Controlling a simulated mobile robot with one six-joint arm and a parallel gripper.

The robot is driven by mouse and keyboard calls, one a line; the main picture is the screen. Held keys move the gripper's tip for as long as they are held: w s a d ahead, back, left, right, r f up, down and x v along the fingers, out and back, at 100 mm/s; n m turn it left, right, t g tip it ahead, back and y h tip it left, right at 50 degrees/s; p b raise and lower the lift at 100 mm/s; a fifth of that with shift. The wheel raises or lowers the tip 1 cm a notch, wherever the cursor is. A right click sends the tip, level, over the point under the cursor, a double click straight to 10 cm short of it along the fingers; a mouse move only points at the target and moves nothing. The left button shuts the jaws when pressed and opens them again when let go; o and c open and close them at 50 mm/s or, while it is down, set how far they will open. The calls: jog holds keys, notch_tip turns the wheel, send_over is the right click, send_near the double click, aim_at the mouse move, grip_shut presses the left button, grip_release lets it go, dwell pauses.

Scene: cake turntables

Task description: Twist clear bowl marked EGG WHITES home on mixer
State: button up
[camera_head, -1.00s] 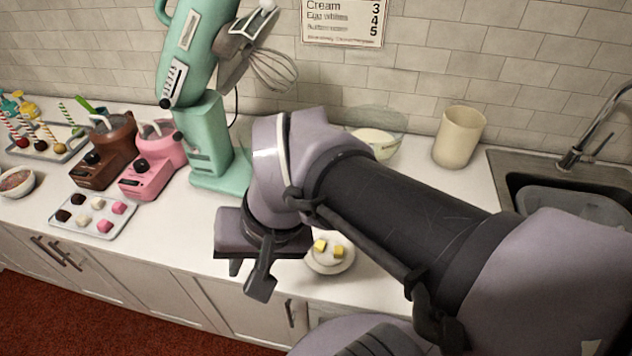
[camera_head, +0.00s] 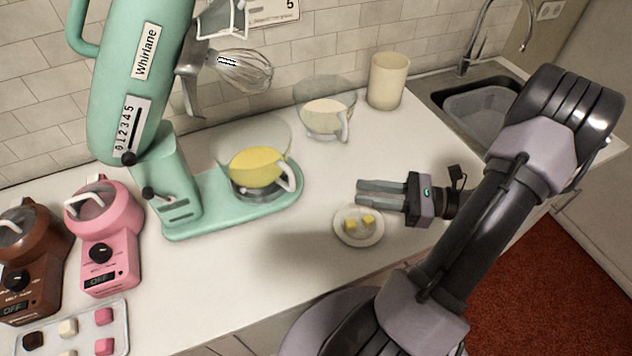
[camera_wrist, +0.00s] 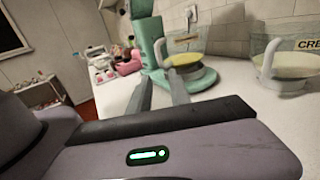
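The teal mixer (camera_head: 172,195), marked Whirlane, has its head tilted up with a whisk (camera_head: 240,70) hanging from it. A clear bowl with yellow contents and a handle (camera_head: 222,150) stands upright on the mixer's base; whether it is locked there I cannot tell. In the wrist view this bowl (camera_wrist: 186,62) has a label too small to read. A second clear bowl (camera_head: 325,122) with pale contents stands behind; its label in the wrist view (camera_wrist: 285,70) begins "CRE". My gripper (camera_head: 358,192) is empty, its fingers apart, right of the mixer, and it touches neither bowl.
A small plate (camera_head: 340,236) with yellow cubes lies just below my gripper. A cream canister (camera_head: 388,82) stands at the back, with the sink (camera_head: 455,92) to its right. Pink (camera_head: 108,235) and brown (camera_head: 35,255) melters stand at left. The counter's front middle is clear.

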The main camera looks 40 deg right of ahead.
aim_at(293, 186)
jog(key=b+x, duration=0.3)
jog(key=x, duration=1.3)
jog(key=shift+a, duration=0.25)
jog(key=shift+c, duration=0.4)
grip_shut()
jog(key=shift+a+m+t+h+b, duration=0.45)
jog(key=shift+a+m+t+h, duration=0.3)
jog(key=shift+h, duration=0.15)
jog(key=shift+a, duration=0.1)
